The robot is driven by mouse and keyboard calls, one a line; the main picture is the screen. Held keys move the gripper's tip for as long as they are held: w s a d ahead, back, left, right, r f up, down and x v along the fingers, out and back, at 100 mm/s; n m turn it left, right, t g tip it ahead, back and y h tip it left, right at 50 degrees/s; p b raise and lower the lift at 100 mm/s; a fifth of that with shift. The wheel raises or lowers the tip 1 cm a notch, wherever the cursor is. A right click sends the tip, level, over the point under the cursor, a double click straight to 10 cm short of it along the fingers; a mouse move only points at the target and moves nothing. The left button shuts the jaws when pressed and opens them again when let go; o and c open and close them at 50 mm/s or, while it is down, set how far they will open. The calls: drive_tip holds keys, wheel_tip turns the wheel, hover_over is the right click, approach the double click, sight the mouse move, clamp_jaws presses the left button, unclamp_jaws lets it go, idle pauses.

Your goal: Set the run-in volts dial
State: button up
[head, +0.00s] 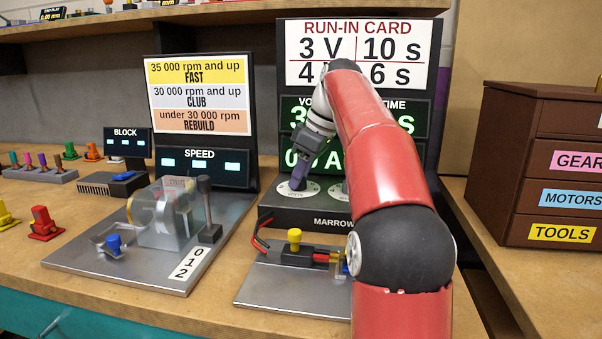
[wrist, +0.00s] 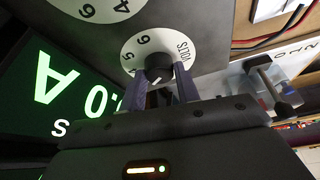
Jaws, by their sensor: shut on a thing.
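My gripper (wrist: 161,84) is shut on the knob, one dark finger on each side. In the head view my gripper (head: 297,178) points down onto the white plate (head: 297,190) on the dark MARROW box (head: 300,212). The run-in card (head: 362,27) reads 3 V, 10 s, with a second row partly hidden by my arm.
A second dial plate (head: 338,190) lies just right, mostly behind my arm. A metal plate (head: 265,287) with a yellow-topped clamp and red wires lies in front. The speed rig (head: 165,215) stands left, a brown drawer cabinet (head: 510,150) right.

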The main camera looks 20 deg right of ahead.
drive_tip(key=shift+n, duration=0.4)
drive_tip(key=o, duration=1)
drive_tip(key=shift+c, duration=0.2)
